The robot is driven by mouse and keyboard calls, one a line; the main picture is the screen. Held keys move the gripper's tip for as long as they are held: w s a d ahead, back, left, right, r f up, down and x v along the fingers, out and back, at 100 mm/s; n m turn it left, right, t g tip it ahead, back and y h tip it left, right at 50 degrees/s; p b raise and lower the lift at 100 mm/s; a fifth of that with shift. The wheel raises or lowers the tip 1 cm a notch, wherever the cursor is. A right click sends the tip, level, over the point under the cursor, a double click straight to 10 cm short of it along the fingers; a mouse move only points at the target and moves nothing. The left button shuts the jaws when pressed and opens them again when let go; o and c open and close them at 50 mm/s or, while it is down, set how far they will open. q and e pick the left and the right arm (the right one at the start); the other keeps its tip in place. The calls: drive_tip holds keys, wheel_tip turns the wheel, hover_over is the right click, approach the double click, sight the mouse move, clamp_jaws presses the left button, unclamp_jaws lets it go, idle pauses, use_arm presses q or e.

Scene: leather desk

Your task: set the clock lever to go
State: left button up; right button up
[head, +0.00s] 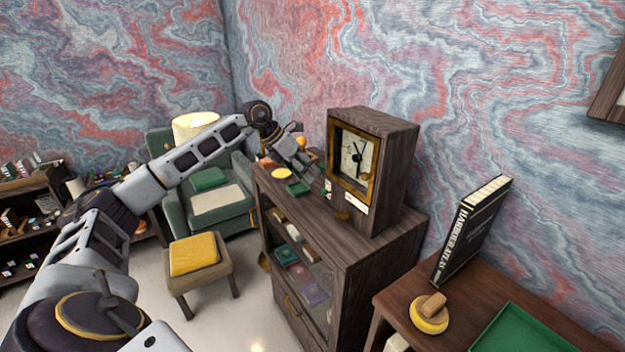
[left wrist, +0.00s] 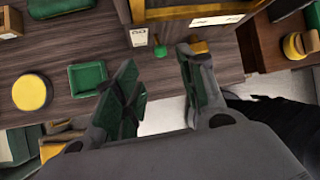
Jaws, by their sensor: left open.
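The clock (head: 373,165) is a dark wooden box with a brass-framed pale dial and black hands, standing on a dark wooden cabinet (head: 375,252). A white label (head: 356,203) sits under the dial; it also shows in the left wrist view (left wrist: 218,20). Below the clock front, the left wrist view shows a small green knob (left wrist: 160,50), a small yellow piece (left wrist: 200,47) and a white card (left wrist: 138,37). I cannot tell which small part is the lever. My left gripper (head: 308,168) is open and empty, left of the clock; its fingers (left wrist: 155,70) show apart. My right gripper is out of view.
A green tray (left wrist: 88,76) and a yellow round item (left wrist: 32,91) lie on the cabinet top near my left gripper. A side table at right holds a large black book (head: 470,230) and a yellow-based wooden item (head: 430,315). An armchair and stool stand left.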

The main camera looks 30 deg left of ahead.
use_arm(q)
drive_tip(key=shift+v, duration=1.55)
